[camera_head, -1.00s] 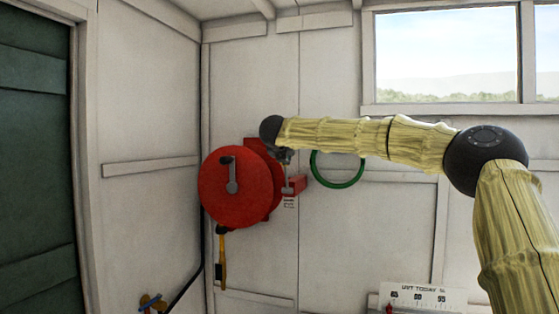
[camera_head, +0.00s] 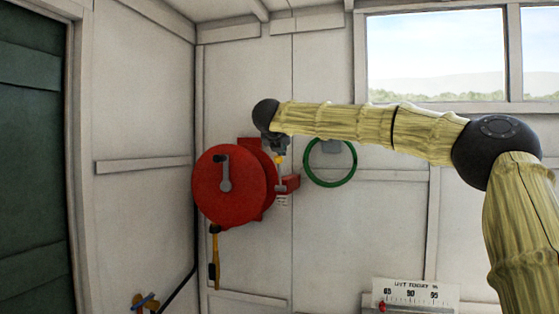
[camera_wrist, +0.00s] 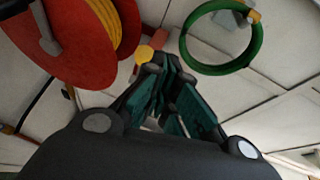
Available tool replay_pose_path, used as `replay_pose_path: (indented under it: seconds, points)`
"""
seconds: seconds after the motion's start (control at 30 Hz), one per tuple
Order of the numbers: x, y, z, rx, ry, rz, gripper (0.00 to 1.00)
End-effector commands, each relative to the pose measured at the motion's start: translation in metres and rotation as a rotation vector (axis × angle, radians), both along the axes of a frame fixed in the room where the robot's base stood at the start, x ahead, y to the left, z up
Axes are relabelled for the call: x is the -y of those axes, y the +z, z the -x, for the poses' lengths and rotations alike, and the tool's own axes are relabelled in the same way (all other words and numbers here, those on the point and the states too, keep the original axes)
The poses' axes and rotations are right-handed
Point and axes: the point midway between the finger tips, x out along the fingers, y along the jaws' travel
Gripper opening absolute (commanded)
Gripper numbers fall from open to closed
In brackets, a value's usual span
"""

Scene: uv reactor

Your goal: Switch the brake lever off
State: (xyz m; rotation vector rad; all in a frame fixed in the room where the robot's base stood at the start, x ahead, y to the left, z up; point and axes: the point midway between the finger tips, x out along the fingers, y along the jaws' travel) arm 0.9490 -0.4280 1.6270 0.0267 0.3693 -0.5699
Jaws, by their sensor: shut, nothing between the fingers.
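The brake lever is a thin grey rod with a yellow knob (camera_head: 279,160). It stands roughly upright from a red box (camera_head: 289,184) beside the red hose reel (camera_head: 224,186). My gripper (camera_head: 279,150) is just above the knob in the head view. In the wrist view my gripper (camera_wrist: 166,68) is shut and empty, with the yellow knob (camera_wrist: 145,53) just left of its fingertips. I cannot tell whether they touch. Most of the rod is hidden in the wrist view, where the reel (camera_wrist: 75,40) fills the upper left.
A green ring (camera_head: 330,185) hangs on the wall right of the lever; it also shows in the wrist view (camera_wrist: 258,45). A yellow-and-black nozzle (camera_head: 215,258) hangs below the reel. A white scale (camera_head: 415,292) is at lower right.

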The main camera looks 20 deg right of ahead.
Motion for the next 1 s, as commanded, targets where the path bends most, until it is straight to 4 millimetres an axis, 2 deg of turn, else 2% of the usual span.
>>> replay_pose_path:
  seconds: [0.03,0.2,0.43,0.6,1.0]
  points:
    - [-0.008,0.004,0.003,0.001,0.006,0.001,0.00]
    - [-0.024,0.029,0.017,0.001,0.013,0.003,0.00]
    - [-0.031,0.053,0.033,-0.001,0.011,0.002,0.00]
    - [-0.032,0.059,0.038,-0.002,0.009,0.001,0.00]
    - [-0.031,0.061,0.039,-0.003,0.008,0.001,0.00]
